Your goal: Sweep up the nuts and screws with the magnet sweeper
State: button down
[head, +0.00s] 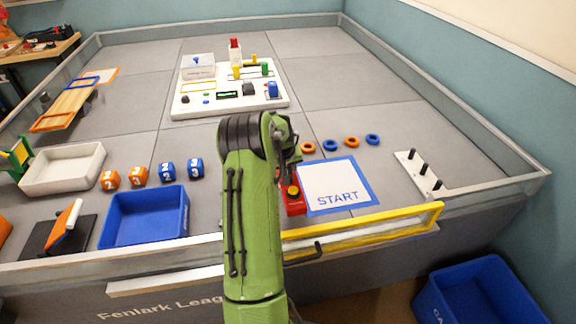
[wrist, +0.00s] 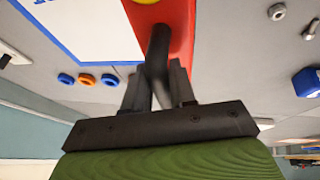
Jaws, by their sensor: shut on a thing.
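The magnet sweeper is a red block with a yellow knob (head: 294,205) and stands just left of the START mat in the head view. Its red body also shows at the top of the wrist view (wrist: 180,38), with a dark handle. My gripper (wrist: 157,88) is shut on that dark handle. In the head view the gripper is mostly hidden by my green arm. A grey nut (wrist: 277,11) and a screw (wrist: 311,29) lie on the grey floor at the upper right of the wrist view, apart from the sweeper. No nuts or screws can be made out in the head view.
The START mat (head: 335,197) lies right of the sweeper, with several rings (head: 330,145) behind it. A blue bin (head: 120,236), a white tray (head: 40,190) and numbered cubes (head: 138,175) are at left. A peg board (head: 430,186) and yellow bar (head: 385,223) are at right.

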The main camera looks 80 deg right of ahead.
jog(key=shift+w+f+b, duration=0.1)
jog(key=shift+f+b, duration=0.9)
jog(key=shift+f, duration=0.65)
jog(key=shift+w+a+r, duration=0.15)
jog(key=shift+w+a, duration=0.2)
jog(key=shift+w, duration=0.3)
jog(key=shift+w+a+p, duration=0.4)
jog(key=shift+w+a, duration=2.5)
jog(key=shift+w, duration=2.8)
jog(key=shift+w+a+p, duration=0.35)
jog(key=shift+w+a, duration=2.55)
jog(key=shift+w, duration=2.75)
notch_tip(320, 180, up, 12)
jog(key=p, duration=0.8)
